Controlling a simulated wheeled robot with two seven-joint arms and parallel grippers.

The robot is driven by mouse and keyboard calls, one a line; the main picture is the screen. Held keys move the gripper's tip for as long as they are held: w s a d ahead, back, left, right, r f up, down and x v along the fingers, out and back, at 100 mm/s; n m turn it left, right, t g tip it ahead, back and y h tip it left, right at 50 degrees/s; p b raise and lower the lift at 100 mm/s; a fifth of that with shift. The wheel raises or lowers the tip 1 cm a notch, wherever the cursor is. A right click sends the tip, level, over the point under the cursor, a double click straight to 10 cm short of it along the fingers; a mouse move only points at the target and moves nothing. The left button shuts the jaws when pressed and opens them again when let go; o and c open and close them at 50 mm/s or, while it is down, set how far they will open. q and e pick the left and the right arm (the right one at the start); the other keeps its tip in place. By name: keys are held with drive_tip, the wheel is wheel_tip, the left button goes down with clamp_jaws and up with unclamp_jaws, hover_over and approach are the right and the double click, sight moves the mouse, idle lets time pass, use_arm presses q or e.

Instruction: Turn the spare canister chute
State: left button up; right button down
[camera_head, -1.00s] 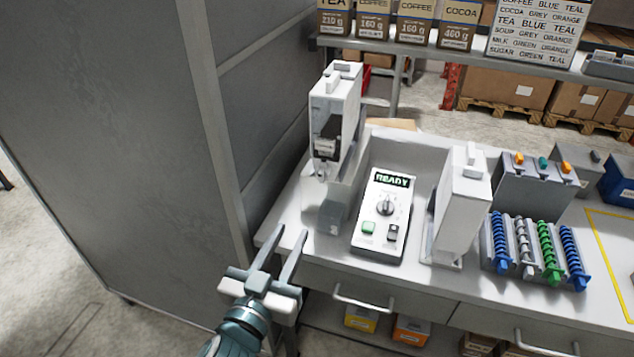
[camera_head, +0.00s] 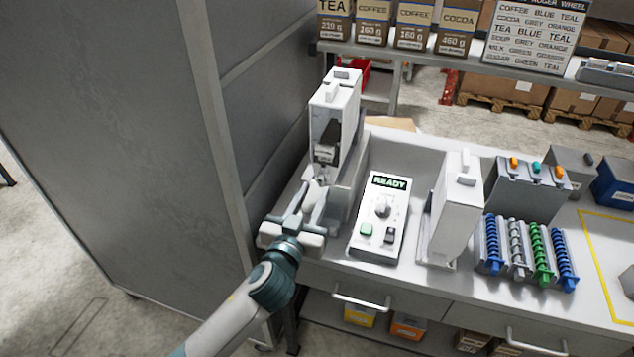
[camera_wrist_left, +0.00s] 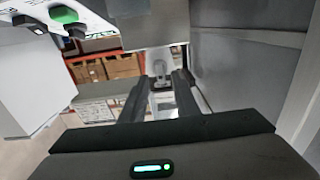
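A white canister (camera_head: 334,105) with a dark open front stands at the left end of the counter. A small grey chute (camera_head: 322,172) sits low on its front. My left gripper (camera_head: 315,192) is at the chute, its fingers pointing up toward it and partly covering it. In the left wrist view, the two dark fingers of the gripper (camera_wrist_left: 161,90) stand apart, with a small pale part, apparently the chute (camera_wrist_left: 161,76), between or just beyond their tips. I cannot tell whether they touch it. A second white canister (camera_head: 455,210) stands right of the panel. My right gripper is not in view.
A control panel (camera_head: 379,215) with a READY display, dial and buttons lies between the canisters. A tall grey partition (camera_head: 120,130) is close on the left. A shelf of labelled packs (camera_head: 415,25) is behind.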

sight(320, 182)
use_arm(q)
drive_tip(key=shift+p+x, duration=0.3)
drive_tip(key=shift+x, duration=1.2)
drive_tip(key=shift+c, duration=0.3)
clamp_jaws()
